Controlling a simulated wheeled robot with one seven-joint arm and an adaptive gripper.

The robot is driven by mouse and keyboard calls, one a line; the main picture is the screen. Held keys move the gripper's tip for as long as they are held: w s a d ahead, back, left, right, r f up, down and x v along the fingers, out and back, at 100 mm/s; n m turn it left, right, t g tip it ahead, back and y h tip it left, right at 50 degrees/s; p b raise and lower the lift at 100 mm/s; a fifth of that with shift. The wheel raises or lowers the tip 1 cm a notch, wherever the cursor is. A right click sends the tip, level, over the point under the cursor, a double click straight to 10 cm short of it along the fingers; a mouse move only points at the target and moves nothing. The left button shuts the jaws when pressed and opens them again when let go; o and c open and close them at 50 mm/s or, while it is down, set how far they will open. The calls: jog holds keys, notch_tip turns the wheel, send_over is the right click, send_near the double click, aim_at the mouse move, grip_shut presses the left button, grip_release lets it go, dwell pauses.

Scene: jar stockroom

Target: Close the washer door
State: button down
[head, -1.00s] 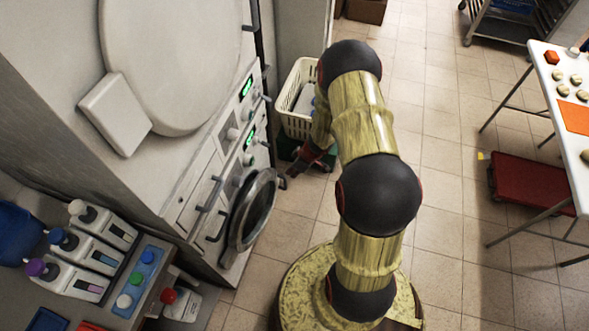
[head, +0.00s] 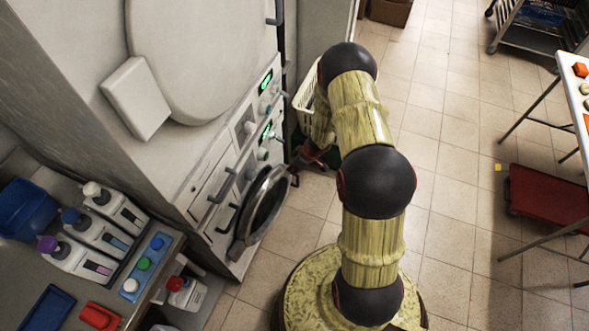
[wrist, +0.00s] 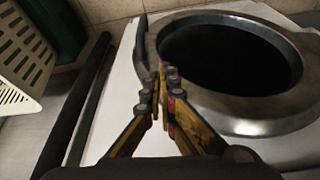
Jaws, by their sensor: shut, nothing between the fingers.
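The washer door (head: 245,229), a round grey ring with dark glass, is low on the front of the white washer (head: 223,246) in the head view. It lies near the front face; I cannot tell whether a gap remains. In the wrist view the door's ring (wrist: 262,128) fills the right, over the white front panel. My gripper (wrist: 163,72) is shut and empty, its fingertips at the ring's left rim. I cannot tell whether they touch it. In the head view my gripper (head: 296,177) is beside the door's far edge, partly hidden by my arm.
A white basket (head: 304,98) stands beyond the washer; its slotted side (wrist: 25,55) shows in the wrist view. A counter with bottles (head: 95,232) is at lower left. A table (head: 573,85) and red cart (head: 545,200) are at right. Tiled floor between is clear.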

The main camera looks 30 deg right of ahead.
aim_at(286, 167)
jog(key=shift+w+a+n, duration=0.25)
jog(key=shift+w+a, duration=0.1)
jog(key=shift+w, duration=0.45)
jog(key=shift+w+a+n, duration=0.25)
jog(key=shift+w+a, duration=0.1)
jog(key=shift+w, duration=0.4)
jog(key=shift+s+d, duration=0.1)
